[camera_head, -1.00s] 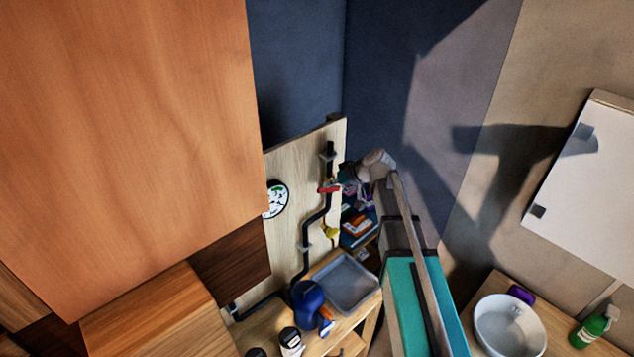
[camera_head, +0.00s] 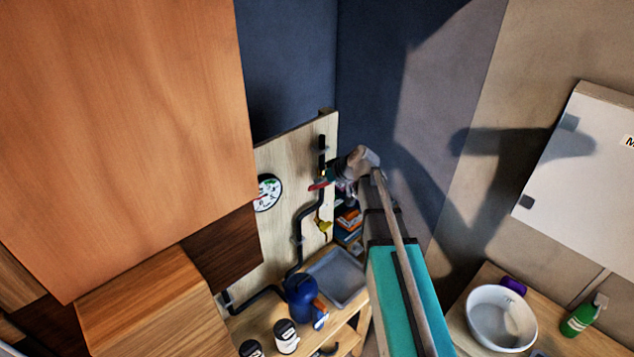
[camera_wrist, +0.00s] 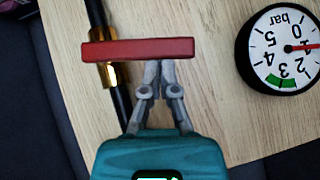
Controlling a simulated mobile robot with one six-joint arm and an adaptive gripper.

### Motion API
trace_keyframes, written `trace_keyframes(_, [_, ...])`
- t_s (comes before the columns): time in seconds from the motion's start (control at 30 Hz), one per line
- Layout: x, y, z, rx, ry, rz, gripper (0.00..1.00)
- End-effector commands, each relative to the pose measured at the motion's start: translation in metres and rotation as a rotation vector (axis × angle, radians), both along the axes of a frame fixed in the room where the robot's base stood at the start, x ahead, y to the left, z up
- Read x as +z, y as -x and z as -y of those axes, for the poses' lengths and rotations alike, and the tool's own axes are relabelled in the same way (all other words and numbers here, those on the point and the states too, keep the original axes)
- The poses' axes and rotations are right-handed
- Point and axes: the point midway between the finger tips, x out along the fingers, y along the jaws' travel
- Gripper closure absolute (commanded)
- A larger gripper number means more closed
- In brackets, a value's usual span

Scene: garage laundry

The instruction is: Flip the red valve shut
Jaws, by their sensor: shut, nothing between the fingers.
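The red valve handle (camera_head: 318,186) is on the black pipe of the wooden board in the head view. In the wrist view the red handle (camera_wrist: 138,50) lies crosswise over the pipe, with the brass valve body (camera_wrist: 115,75) partly behind it. My gripper (camera_wrist: 158,72) is shut and empty. Its fingertips are at the lower edge of the handle, right of the pipe; I cannot tell whether they touch it. In the head view my gripper (camera_head: 331,178) is beside the valve and partly hides it.
A round pressure gauge (camera_head: 267,193) is left of the pipe. A grey tray (camera_head: 338,277) and a blue jug (camera_head: 300,297) stand on the bench below. A large wooden cabinet (camera_head: 120,140) fills the left.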

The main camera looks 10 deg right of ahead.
Motion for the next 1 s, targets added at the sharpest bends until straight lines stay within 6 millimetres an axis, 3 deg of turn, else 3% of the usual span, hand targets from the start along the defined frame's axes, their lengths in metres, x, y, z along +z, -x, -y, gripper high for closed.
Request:
trace_keyframes(0.77, [-0.003, -0.004, 0.008, -0.003, 0.0, 0.0, 1.0])
trace_keyframes(1.0, [-0.011, 0.016, 0.005, -0.018, 0.025, -0.057, 1.0])
